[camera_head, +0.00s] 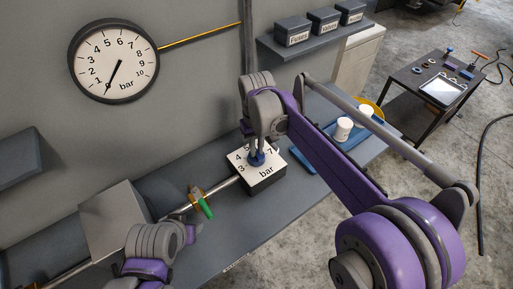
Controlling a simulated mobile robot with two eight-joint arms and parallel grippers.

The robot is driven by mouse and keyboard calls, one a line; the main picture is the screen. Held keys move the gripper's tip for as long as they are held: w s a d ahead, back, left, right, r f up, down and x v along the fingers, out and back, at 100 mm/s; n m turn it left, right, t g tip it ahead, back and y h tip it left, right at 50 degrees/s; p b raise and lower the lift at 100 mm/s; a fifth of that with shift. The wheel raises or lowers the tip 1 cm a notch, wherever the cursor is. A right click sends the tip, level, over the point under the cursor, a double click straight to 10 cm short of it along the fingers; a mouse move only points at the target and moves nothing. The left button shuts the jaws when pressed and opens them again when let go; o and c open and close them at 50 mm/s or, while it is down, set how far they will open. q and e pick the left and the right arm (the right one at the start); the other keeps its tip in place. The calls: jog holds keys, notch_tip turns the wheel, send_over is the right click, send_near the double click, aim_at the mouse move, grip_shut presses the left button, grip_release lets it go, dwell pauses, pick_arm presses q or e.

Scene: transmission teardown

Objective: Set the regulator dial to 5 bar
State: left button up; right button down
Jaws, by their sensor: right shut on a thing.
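The regulator (266,176) is a dark box on the bench with a white face marked with numbers and "bar". A blue knob (257,159) stands on that face. My right gripper (257,152) points down from above and is shut on the blue knob. It hides part of the scale, including the upper middle numbers, so the dial setting cannot be read.
A pipe with a green-handled valve (204,208) runs from a grey box (113,218) to the regulator. A blue tray (322,150) with white cups (343,129) lies right of it. Labelled bins (292,30) sit on a wall shelf. A dark cart (408,80) stands behind.

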aim_at(257, 152)
jog(key=shift+n, duration=1.1)
jog(key=c, duration=0.9)
grip_release()
notch_tip(257, 152, up, 11)
jog(key=shift+f+p, duration=0.1)
jog(key=shift+p, duration=0.2)
